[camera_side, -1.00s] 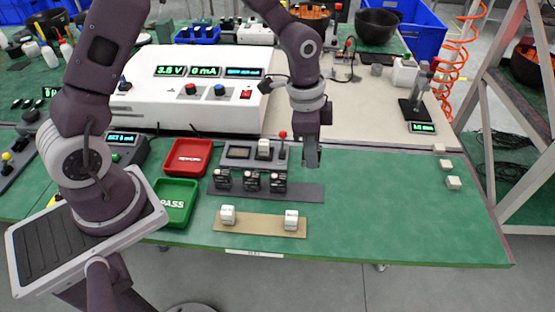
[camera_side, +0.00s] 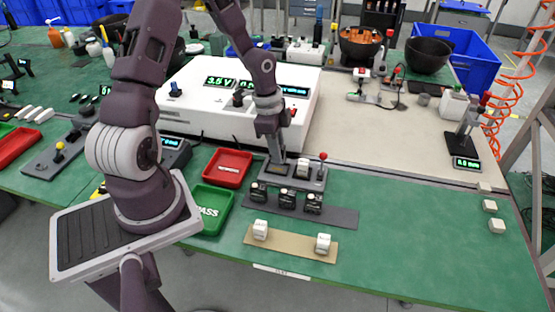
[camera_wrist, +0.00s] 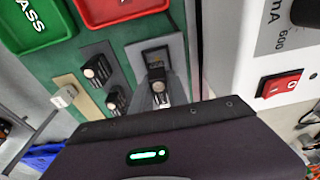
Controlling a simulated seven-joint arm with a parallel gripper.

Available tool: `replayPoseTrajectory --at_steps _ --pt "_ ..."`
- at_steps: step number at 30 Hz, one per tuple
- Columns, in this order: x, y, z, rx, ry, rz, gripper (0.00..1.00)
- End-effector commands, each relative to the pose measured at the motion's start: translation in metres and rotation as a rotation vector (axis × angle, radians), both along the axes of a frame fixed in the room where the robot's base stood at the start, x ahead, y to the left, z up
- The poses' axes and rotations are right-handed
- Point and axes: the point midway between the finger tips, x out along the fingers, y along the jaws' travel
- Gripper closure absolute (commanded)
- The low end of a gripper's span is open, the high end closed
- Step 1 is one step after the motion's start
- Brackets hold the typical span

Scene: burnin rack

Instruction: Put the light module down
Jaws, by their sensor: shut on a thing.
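My gripper (camera_side: 276,160) is low over the left part of the grey fixture (camera_side: 318,184) in the side view, pointing down. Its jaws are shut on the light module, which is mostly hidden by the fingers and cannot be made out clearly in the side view. In the wrist view a small ribbed block (camera_wrist: 158,88) shows over the fixture (camera_wrist: 178,62), just beyond the dark gripper body; I cannot tell whether it is the held module. A white block (camera_side: 302,167) stands on the fixture just right of the fingers. Contact beneath the held module is hidden.
A red-knobbed lever (camera_side: 322,157) stands right of the white block. Several dark modules (camera_side: 287,197) sit on a dark strip in front, and two white cubes (camera_side: 260,229) on a tan strip. Red (camera_side: 227,168) and green PASS (camera_side: 211,207) trays are left; a white instrument (camera_side: 205,125) is behind.

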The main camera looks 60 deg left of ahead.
Motion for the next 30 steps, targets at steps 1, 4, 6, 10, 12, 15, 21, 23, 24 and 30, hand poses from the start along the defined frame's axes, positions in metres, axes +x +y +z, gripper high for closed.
replayPoseTrajectory --at_steps 1,4,6,10,12,15,21,23,24,30 --pt "-0.001 -0.001 -0.011 -0.003 0.005 -0.003 1.00" --pt "0.000 -0.001 -0.025 -0.001 0.001 -0.002 1.00" --pt "0.000 -0.001 -0.028 0.000 0.001 -0.001 1.00" --pt "0.000 0.000 -0.028 0.000 0.000 0.000 1.00" --pt "0.000 0.000 -0.028 0.000 0.000 0.000 1.00" --pt "0.000 0.000 -0.031 0.000 0.001 0.000 1.00" --pt "0.000 0.000 -0.037 -0.002 0.002 0.001 0.79" --pt "-0.001 0.000 -0.038 -0.002 0.002 0.001 0.67" --pt "0.000 0.000 -0.038 -0.001 0.001 0.001 0.59" --pt "0.000 0.002 -0.022 0.001 -0.003 0.002 0.59"
